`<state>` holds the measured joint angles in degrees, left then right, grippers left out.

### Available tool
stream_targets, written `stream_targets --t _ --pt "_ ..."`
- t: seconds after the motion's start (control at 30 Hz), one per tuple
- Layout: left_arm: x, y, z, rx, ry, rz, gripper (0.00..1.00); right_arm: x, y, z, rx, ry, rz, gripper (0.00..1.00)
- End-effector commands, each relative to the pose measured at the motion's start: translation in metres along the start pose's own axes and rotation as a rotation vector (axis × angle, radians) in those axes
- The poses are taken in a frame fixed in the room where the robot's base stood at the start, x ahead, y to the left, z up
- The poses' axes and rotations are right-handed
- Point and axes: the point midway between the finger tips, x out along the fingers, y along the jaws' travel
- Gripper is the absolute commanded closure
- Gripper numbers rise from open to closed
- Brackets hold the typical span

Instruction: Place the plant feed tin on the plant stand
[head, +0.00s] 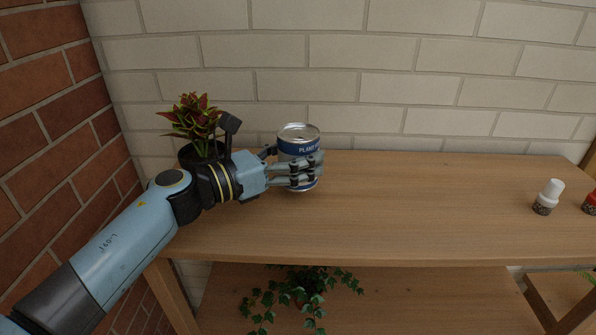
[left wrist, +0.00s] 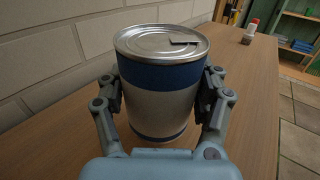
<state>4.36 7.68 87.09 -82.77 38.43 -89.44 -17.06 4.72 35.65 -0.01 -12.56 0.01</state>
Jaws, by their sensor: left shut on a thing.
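The plant feed tin (head: 299,139), silver with a blue label band, is upright at the left part of the wooden plant stand's top (head: 420,205). My left gripper (head: 300,168) is shut around the tin's sides. The left wrist view shows the tin (left wrist: 162,85) between the two fingers, with its lid and pull tab facing up. The tin's base looks to be on or very close to the wood; I cannot tell whether it touches. My right gripper is not in view.
A potted red-green plant (head: 192,118) stands behind my left wrist. A white-capped bottle (head: 548,196) and a red bottle (head: 590,203) stand at the far right. A trailing plant (head: 300,290) is on the lower shelf. The middle of the top is clear. A brick wall (head: 400,50) runs behind.

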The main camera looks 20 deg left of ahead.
Motion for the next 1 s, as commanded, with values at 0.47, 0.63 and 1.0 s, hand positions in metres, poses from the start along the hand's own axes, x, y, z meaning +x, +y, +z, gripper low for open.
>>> stream_targets --t 0.47,0.63,1.0 --pt "0.0 0.0 -0.028 0.0 -0.001 0.001 0.8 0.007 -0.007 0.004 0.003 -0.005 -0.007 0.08" --pt "-0.001 0.0 -0.032 -0.001 0.002 0.001 0.28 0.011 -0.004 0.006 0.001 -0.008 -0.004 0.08" --pt "-0.001 0.0 -0.032 -0.001 0.001 0.001 0.08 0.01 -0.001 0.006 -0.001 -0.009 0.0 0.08"
